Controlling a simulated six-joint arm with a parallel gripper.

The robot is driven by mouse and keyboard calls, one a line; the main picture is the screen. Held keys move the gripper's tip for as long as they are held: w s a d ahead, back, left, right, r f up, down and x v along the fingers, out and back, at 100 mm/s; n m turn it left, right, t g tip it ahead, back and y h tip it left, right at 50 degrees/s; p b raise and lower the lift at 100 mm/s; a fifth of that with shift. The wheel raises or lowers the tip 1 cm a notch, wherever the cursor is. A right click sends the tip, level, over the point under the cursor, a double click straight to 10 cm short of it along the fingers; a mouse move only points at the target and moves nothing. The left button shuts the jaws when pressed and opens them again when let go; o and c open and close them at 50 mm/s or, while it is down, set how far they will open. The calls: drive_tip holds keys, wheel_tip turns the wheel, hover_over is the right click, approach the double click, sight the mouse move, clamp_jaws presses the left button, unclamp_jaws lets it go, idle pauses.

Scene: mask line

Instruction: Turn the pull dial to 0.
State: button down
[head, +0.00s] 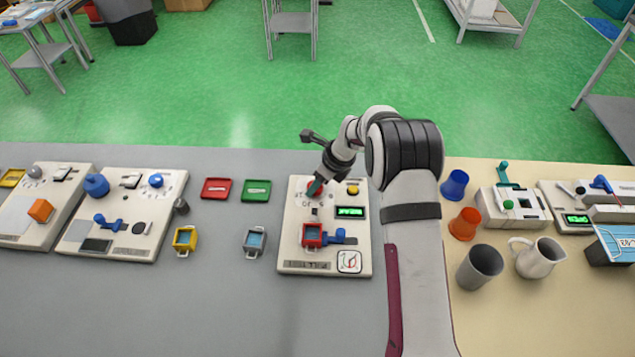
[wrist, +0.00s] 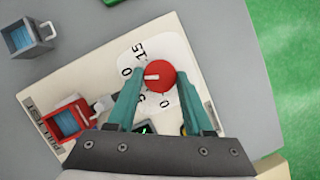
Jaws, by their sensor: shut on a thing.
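The pull dial is a round red knob (wrist: 160,77) on a white scale plate in the wrist view. Its white pointer line points left, toward a mark whose visible digit is 0, partly covered by a finger. A 15 shows up and left of the knob, a 5 is partly hidden below left, and a separate 0 (wrist: 166,102) lies just below it. My gripper (wrist: 160,82) is shut on the knob, with one teal finger on each side. In the head view my gripper (head: 315,187) is at the panel's top left and mostly hides the dial.
The dial's panel (head: 290,250) also carries a red-framed part (head: 312,234), a blue part, a yellow button (head: 352,189) and a green display (head: 351,212). Red and green trays (head: 257,190) lie to its left. Blue and orange cups (head: 465,223) stand right of my arm.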

drive_tip(key=n+g, duration=0.1)
drive_tip(key=n, duration=0.2)
drive_tip(key=n+g, duration=0.1)
drive_tip(key=n, duration=0.2)
drive_tip(key=shift+w+y, duration=0.2)
drive_tip(key=shift+y, duration=0.1)
drive_tip(key=n+g, duration=0.1)
drive_tip(key=n, duration=0.1)
drive_tip(key=n+g, duration=0.1)
drive_tip(key=n, duration=0.2)
drive_tip(key=shift+w+n+g, duration=0.15)
drive_tip(key=shift+n+g, duration=0.15)
idle(0.3)
drive_tip(key=shift+c, duration=1.5)
unclamp_jaws()
drive_tip(key=shift+r, duration=0.1)
